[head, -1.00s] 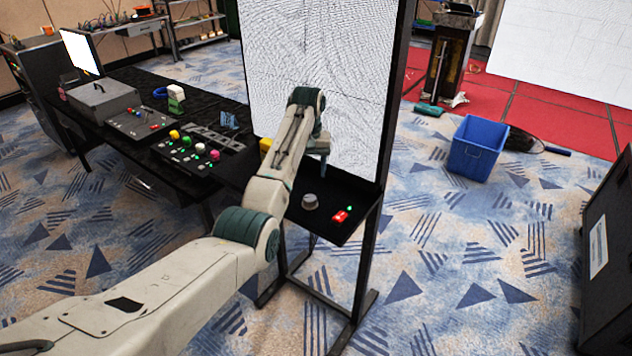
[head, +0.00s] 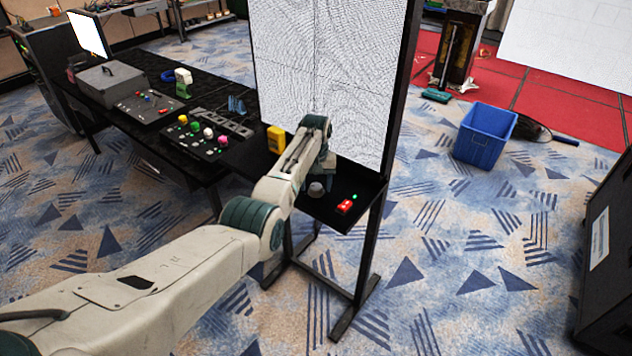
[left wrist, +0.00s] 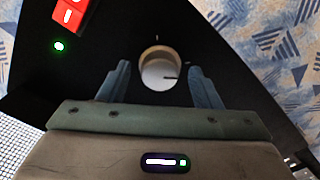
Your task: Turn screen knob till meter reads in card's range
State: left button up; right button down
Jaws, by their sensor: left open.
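The round grey knob (head: 316,189) stands on the black shelf (head: 352,178) under the tall screen (head: 330,75). The left wrist view shows the knob (left wrist: 158,70) from above, pale-topped with a dark line pointing right. My left gripper (head: 324,180) is over it in the head view. In the left wrist view the gripper (left wrist: 158,67) is open, one finger on each side of the knob, with a gap visible at the left finger; contact on the right cannot be told. A yellow device (head: 276,139), perhaps the meter, stands left of the arm; its reading is not legible. I cannot identify the card.
A red switch (head: 345,206) and a green light (head: 354,196) are on the shelf right of the knob. A black table (head: 135,72) with control panels stands left. A blue bin (head: 484,137) is on the floor at right. Patterned carpet in front is clear.

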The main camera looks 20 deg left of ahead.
pick_arm(q)
jog(key=c, duration=1)
pick_arm(e)
jog(key=shift+s+a+f, duration=0.1)
jog(key=shift+s+a, duration=0.1)
jog(key=shift+s, duration=0.7)
jog(key=shift+w, duration=0.1)
pick_arm(q)
jog(key=shift+m, duration=0.3)
